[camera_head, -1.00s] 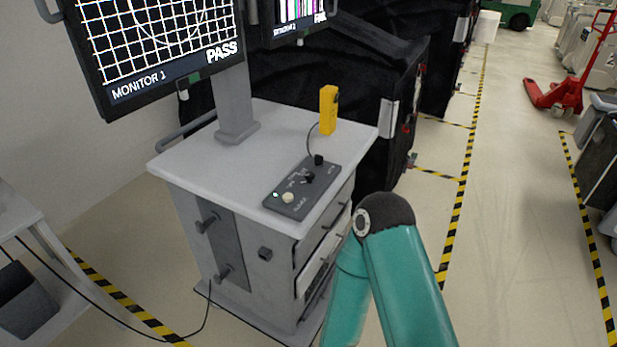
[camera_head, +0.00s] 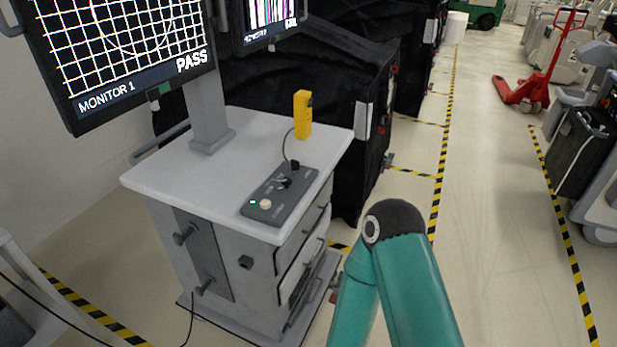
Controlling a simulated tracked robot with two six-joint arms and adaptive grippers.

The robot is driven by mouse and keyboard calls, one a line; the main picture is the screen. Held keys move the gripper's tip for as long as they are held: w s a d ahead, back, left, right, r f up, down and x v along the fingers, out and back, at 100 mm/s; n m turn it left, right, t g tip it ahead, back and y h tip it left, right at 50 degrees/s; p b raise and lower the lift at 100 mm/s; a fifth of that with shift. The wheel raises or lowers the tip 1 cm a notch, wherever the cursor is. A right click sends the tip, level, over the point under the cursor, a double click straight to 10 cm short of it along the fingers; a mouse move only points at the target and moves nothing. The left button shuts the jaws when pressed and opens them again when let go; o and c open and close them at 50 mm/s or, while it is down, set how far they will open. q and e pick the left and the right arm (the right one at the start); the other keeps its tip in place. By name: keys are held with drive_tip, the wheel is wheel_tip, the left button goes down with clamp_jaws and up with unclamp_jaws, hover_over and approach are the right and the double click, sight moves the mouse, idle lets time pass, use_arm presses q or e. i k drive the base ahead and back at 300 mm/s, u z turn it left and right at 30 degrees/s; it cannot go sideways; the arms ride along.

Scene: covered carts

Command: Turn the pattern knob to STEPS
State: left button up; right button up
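A dark grey control box (camera_head: 279,195) lies on the white top of a cart (camera_head: 180,168). It carries a black pattern knob (camera_head: 284,182) near its middle, a pale round button (camera_head: 265,204) and a small lit green light (camera_head: 253,202). The knob's labels are too small to read. A monitor (camera_head: 125,50) on the cart's post shows a white grid with a curve and reads MONITOR 1 and PASS. Only a teal arm of mine shows at the lower right; neither gripper is in view.
A yellow handheld device (camera_head: 303,115) stands on the cart's back edge, cabled to the box. A second monitor (camera_head: 268,20) shows coloured stripes. Black-covered carts (camera_head: 300,75) stand behind. Open floor lies right, with striped tape and a red pallet jack (camera_head: 530,85).

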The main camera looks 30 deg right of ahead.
sight(287, 183)
drive_tip(key=u, duration=0.9)
drive_tip(key=i, duration=0.15)
drive_tip(key=z, duration=2.85)
drive_tip(key=i, duration=0.4)
drive_tip(key=u, duration=0.45)
drive_tip(key=k, duration=0.8)
drive_tip(key=z, duration=0.2)
drive_tip(key=i, duration=0.8)
drive_tip(key=u, duration=0.1)
